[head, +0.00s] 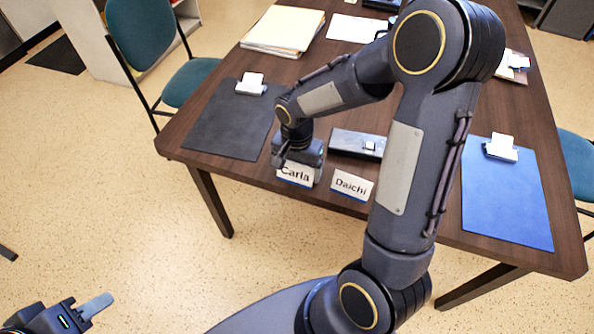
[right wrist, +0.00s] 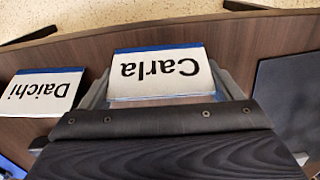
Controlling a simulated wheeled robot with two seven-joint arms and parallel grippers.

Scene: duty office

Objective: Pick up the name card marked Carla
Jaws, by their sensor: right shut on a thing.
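The white name card marked Carla (head: 295,175) stands near the front edge of the dark wooden table, under my right gripper (head: 297,163). In the right wrist view the Carla card (right wrist: 160,72), with a blue edge, sits between the two fingers of my right gripper (right wrist: 165,90), which is shut on it. I cannot tell whether the card is clear of the table. A second card marked Daichi (head: 352,184) stands just to its right; it also shows in the right wrist view (right wrist: 40,92). My left gripper (head: 88,308) is at the lower left, away from the table; its opening is unclear.
The table (head: 400,235) holds a black clipboard (head: 225,125), a blue clipboard (head: 505,200), a dark box (head: 357,142) behind the Daichi card, and a stack of folders (head: 283,30). Teal chairs (head: 140,35) stand at the sides. The floor in front is clear.

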